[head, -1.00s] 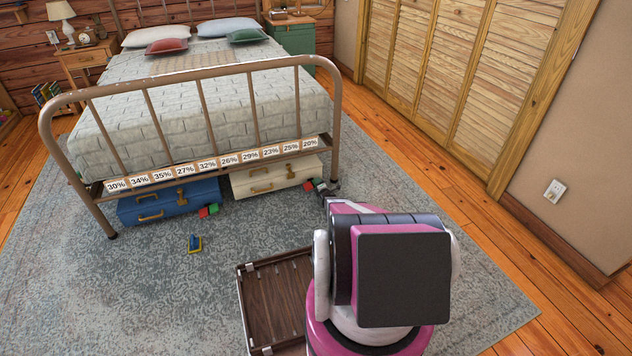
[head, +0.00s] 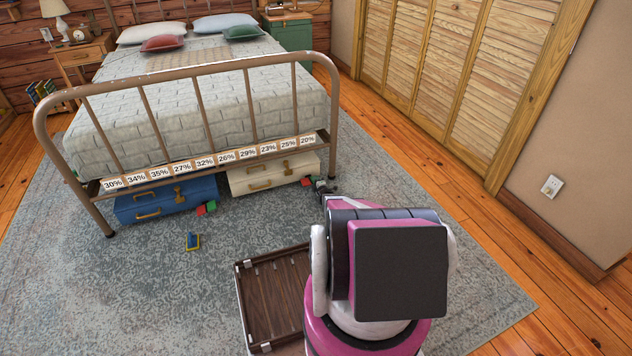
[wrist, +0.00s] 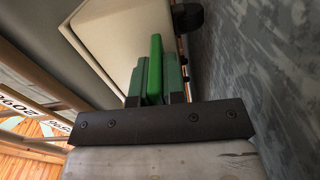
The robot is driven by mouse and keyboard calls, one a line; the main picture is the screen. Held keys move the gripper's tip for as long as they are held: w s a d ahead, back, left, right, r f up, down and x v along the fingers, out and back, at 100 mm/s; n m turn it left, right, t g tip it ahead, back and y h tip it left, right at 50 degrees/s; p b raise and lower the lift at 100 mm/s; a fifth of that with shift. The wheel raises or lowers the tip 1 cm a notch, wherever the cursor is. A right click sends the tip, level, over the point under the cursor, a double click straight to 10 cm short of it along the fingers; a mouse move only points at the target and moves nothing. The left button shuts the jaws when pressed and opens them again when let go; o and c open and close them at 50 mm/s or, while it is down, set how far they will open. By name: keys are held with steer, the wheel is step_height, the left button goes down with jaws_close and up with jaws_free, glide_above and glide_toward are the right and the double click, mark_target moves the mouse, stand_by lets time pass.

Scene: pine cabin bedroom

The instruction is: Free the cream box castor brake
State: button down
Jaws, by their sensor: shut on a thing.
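The cream box (head: 270,175) sits under the foot of the bed, right of the blue box; its pale side also shows in the wrist view (wrist: 115,40). At its near right corner is a small red and green piece (head: 306,181), seemingly the castor brake. My gripper (head: 323,187) is low at that corner. In the wrist view its two fingers (wrist: 155,85) are shut on an upright bright green tab (wrist: 155,65). A round black part, perhaps a castor (wrist: 187,18), lies just beyond. The red part is hidden in the wrist view.
The blue box (head: 165,200) has a similar red and green piece (head: 206,208). The bed frame rail with percentage labels (head: 212,163) runs above both boxes. A small blue and yellow object (head: 193,241) lies on the rug (head: 130,280). An open brown case (head: 272,300) lies beside my base.

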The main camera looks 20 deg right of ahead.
steer(key=shift+f+m, duration=0.35)
steer(key=shift+m, duration=0.75)
steer(key=c, duration=1.2)
jaws_free()
steer(key=shift+s, duration=0.15)
